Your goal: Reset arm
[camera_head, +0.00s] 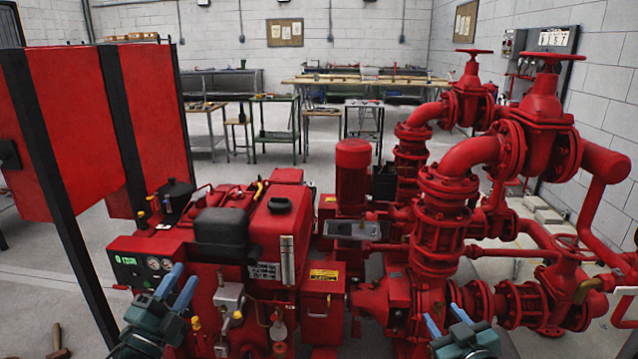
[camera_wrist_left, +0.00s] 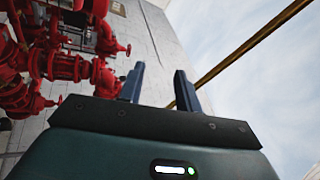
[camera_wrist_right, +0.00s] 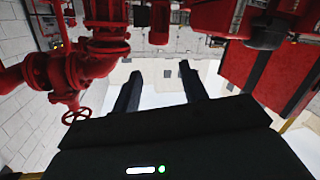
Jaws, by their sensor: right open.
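My left gripper (camera_head: 184,275) is at the lower left of the head view, in front of the red pumpset's engine side. Its two fingers stand apart with nothing between them in the left wrist view (camera_wrist_left: 160,82). My right gripper (camera_head: 446,318) is at the bottom of the head view, right of centre, in front of the red pipes. Its fingers are apart and empty in the right wrist view (camera_wrist_right: 160,85). The red pumpset (camera_head: 350,195) fills the middle and right of the head view. Both grippers look clear of it, though their exact distance cannot be told.
Red panels with black posts (camera_head: 62,120) stand at the left. Red valves with handwheels (camera_head: 548,95) rise at the right. A hammer-like tool (camera_head: 56,342) lies on the floor at the lower left. Workbenches (camera_head: 365,82) stand at the back, with open floor before them.

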